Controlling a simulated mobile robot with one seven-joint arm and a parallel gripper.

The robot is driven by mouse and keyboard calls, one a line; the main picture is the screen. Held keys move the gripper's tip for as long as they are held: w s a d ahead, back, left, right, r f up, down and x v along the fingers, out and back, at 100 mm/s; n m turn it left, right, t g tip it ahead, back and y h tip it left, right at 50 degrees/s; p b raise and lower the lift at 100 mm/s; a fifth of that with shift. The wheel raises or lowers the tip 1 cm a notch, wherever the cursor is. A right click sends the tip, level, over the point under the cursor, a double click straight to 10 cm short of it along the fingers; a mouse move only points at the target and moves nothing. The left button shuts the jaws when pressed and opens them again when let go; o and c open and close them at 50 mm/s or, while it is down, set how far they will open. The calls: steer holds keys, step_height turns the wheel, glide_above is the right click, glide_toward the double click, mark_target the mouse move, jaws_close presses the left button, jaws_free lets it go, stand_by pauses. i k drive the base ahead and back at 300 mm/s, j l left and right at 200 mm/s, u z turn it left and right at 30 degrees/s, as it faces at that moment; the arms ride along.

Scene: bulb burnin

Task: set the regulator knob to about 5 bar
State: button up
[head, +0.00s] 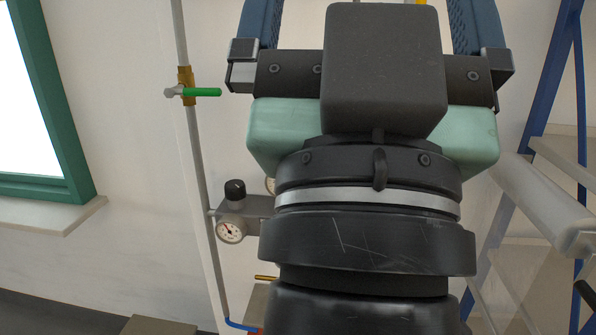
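The regulator knob (235,190) is a black cap with a small pale mark, on top of a grey regulator body (232,206) fixed to the wall pipe. A round white gauge (230,231) faces out below it.
A grey pipe (198,150) runs down the wall, with a green-handled valve (202,92) above the regulator. A brass piece (265,277) and a blue hose (240,325) show lower down. A window is at left; a blue-framed rack (553,75) is at right.

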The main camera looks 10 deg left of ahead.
mark_target(235, 190)
steer(key=i+j, duration=0.4)
steer(key=j, duration=0.15)
steer(key=i+j, duration=0.4)
steer(key=j, duration=0.1)
